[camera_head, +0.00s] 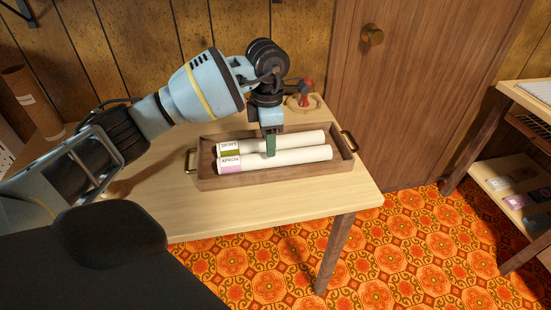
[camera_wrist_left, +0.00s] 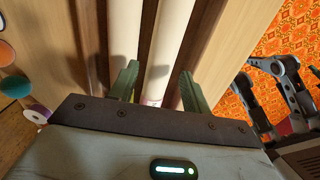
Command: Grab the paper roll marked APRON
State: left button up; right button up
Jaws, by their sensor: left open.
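The paper roll marked APRON (camera_head: 298,158) is a white tube with a pink band at its left end. It lies in front of a second white roll (camera_head: 312,138) with an olive band, both in a wooden tray (camera_head: 208,183). My left gripper (camera_head: 270,146) points down over the middle of the rolls, open. In the left wrist view, the green fingertips (camera_wrist_left: 158,68) stand either side of the APRON roll (camera_wrist_left: 171,40), a bit of pink showing between them. The other roll (camera_wrist_left: 123,40) lies left of them. Finger contact cannot be told.
The tray has a brass handle at each end and rests on a light wooden table (camera_head: 345,196). A red object on a round wooden base (camera_head: 303,101) stands behind the tray. A brown cylinder (camera_head: 30,100) stands at the far left. A shelf unit (camera_head: 520,170) is at right.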

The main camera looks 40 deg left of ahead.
pick_arm(q)
jog(key=f, duration=0.5)
jog(key=shift+d+f, duration=0.1)
jog(key=shift+d, duration=0.1)
jog(key=c, duration=0.8)
jog(key=shift+o, duration=0.2)
pick_arm(e)
jog(key=shift+w+d, duration=0.15)
jog(key=shift+w, duration=0.15)
jog(key=shift+s, duration=0.2)
pick_arm(q)
jog(key=shift+r, duration=0.75)
notch_tip(320, 180, up, 2)
jog(key=shift+r, duration=0.25)
jog(key=s, duration=0.9)
jog(key=s+r, duration=0.1)
jog(key=s, duration=0.4)
jog(key=shift+s+a, duration=0.1)
jog(key=shift+s, duration=0.95)
pick_arm(e)
jog(key=shift+w+f, duration=0.1)
jog(key=shift+w, duration=0.1)
